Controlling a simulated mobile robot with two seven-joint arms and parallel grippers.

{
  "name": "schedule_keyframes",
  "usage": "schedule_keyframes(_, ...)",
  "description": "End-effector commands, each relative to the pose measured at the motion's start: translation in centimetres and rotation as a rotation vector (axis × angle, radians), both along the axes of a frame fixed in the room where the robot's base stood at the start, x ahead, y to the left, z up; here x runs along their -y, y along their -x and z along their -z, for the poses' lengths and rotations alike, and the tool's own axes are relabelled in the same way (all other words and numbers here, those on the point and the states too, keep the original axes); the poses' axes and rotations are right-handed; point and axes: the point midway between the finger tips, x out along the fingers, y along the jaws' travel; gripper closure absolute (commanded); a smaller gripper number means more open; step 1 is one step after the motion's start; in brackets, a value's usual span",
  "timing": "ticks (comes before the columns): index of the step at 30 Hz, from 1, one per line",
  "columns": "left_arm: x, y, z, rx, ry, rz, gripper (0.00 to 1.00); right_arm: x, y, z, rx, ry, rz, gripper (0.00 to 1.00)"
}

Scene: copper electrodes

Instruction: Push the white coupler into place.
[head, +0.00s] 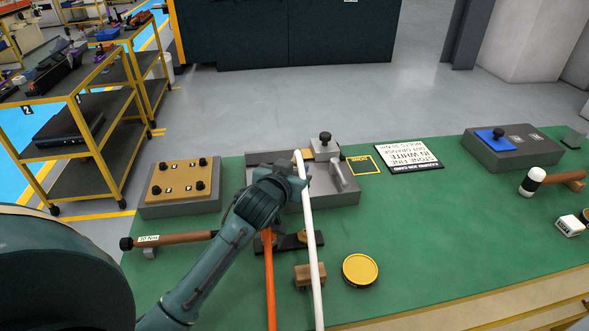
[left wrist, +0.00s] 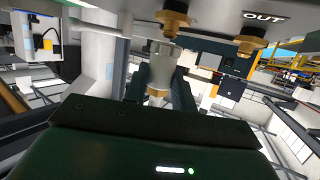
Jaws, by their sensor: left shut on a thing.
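The white hose (head: 312,240) runs from the bottom of the head view up to the grey fixture (head: 345,198) on the green table. My left gripper (head: 302,178) is beside the hose's upper end at this fixture. In the left wrist view, my left gripper (left wrist: 160,76) is shut on a coupler (left wrist: 158,92) with a pale body and brass ring. Its tip is close under a brass port (left wrist: 173,22); I cannot tell whether it is seated. A second brass port (left wrist: 251,42) sits beside the OUT label. The coupler is hidden in the head view. My right gripper is not in view.
The orange hose (head: 269,285) lies left of the white one. A torque wrench (head: 175,239), a tan plate block (head: 180,182), a yellow-lidded tin (head: 360,270) and a wooden block (head: 309,275) are nearby. A job card (head: 406,156), blue-topped block (head: 510,150) and mallet (head: 533,181) stand right.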

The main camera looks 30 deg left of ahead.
Motion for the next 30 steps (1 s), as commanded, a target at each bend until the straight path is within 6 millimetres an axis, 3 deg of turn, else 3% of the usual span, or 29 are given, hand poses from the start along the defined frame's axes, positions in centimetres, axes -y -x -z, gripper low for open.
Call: schedule_keyframes(30, -0.10, 0.01, 0.93, -0.001, 0.000, -0.002, 0.98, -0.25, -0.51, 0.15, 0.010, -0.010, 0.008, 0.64)
